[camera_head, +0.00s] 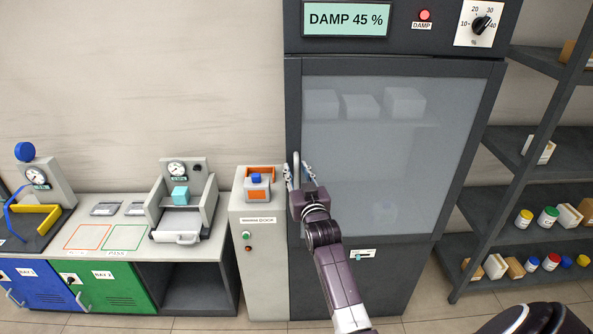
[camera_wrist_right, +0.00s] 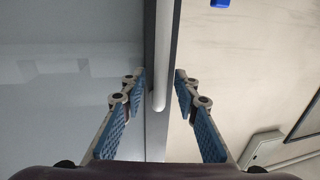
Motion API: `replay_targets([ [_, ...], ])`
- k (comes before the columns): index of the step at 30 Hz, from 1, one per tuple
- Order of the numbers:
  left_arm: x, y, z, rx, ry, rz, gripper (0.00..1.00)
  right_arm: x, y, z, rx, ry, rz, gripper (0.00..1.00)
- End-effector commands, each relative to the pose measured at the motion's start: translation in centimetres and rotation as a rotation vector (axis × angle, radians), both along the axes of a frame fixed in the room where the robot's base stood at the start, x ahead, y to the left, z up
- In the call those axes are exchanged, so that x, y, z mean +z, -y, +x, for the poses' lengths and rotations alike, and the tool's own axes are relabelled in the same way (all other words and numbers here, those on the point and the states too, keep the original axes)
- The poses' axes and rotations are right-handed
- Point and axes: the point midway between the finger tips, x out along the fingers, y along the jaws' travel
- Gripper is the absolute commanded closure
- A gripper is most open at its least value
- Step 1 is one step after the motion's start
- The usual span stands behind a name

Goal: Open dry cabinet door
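The dry cabinet (camera_head: 400,20) stands in the middle of the head view. Its door (camera_head: 400,150) has a dark frame and a greyish pane, and it looks closed. A pale vertical handle (camera_head: 296,162) is at the door's left edge. In the right wrist view the gripper (camera_wrist_right: 161,80) is open, with one finger on each side of the handle (camera_wrist_right: 165,55). A gap shows on the left of the handle; contact on the right cannot be told. My left gripper is not in view.
A grey pedestal (camera_head: 262,285) with an orange and blue item on top stands close left of the cabinet. A bench (camera_head: 130,215) with gauge devices is farther left. Dark shelves (camera_head: 530,205) with jars and boxes stand at the right. The door's front is otherwise clear.

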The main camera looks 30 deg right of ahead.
Motion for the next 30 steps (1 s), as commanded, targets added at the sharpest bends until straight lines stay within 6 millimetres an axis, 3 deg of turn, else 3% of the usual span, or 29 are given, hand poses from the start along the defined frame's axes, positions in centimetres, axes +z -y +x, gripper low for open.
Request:
replay_targets([
  [7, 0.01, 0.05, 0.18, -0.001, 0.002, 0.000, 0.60, 0.00, 0.02, 0.05, 0.000, 0.000, 0.000, 0.73],
  [15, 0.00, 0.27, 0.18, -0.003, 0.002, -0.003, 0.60, -0.01, 0.01, 0.03, 0.000, 0.000, -0.001, 1.00],
  [30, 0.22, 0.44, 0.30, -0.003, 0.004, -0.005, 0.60, -0.02, -0.33, -0.17, 0.014, -0.002, -0.002, 1.00],
])
